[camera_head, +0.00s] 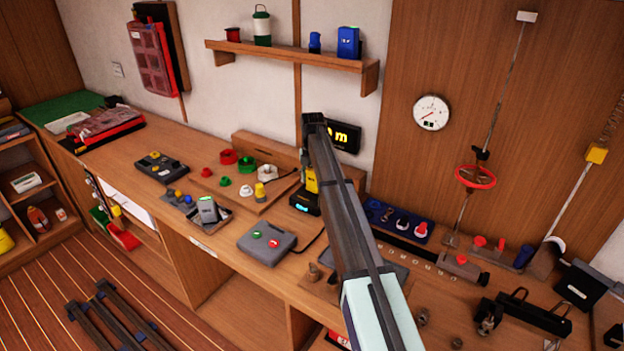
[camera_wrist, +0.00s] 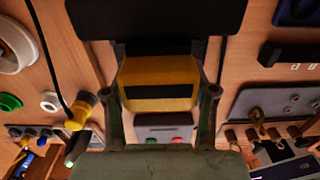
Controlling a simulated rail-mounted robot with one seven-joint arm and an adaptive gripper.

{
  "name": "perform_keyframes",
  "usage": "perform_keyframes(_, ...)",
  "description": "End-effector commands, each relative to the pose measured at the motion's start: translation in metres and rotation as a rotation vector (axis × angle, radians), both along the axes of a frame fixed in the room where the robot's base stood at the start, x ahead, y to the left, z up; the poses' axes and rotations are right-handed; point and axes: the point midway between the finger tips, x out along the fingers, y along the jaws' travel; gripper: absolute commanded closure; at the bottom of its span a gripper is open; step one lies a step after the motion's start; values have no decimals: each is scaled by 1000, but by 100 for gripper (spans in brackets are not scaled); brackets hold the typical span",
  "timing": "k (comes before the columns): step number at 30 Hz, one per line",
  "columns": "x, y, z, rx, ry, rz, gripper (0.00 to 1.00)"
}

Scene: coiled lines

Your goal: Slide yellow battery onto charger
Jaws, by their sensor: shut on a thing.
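The yellow battery (camera_head: 311,181) stands upright at the black charger (camera_head: 306,199), which has a small lit cyan display on its front. My gripper (camera_head: 309,163) points down from above and is shut on the battery. In the wrist view the battery (camera_wrist: 160,72), yellow with a black band, sits between the two fingers (camera_wrist: 160,98). The battery's lower end is at the charger's top in the head view; I cannot tell whether it is fully seated. My arm and fingers hide part of both.
A grey box with red and green buttons (camera_head: 266,243) lies in front. Coloured knobs (camera_head: 246,190) stand to the left, with a cable beside them. A black lit sign (camera_head: 344,137) is behind. A blue tray (camera_head: 400,222) lies to the right.

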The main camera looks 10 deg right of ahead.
Motion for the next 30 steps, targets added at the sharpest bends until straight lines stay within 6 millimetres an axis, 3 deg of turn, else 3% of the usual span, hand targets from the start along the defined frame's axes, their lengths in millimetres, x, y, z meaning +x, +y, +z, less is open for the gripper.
perform_keyframes(5, 0, 0, -3, 0, 0, 0, 92)
perform_keyframes(6, 0, 0, -3, -1, -1, 0, 36)
perform_keyframes(8, 0, 0, -2, -1, -1, 0, 15)
perform_keyframes(21, 0, 0, 1, 0, -1, 0, 14)
perform_keyframes(30, 1, 0, 47, 0, -3, 0, 14)
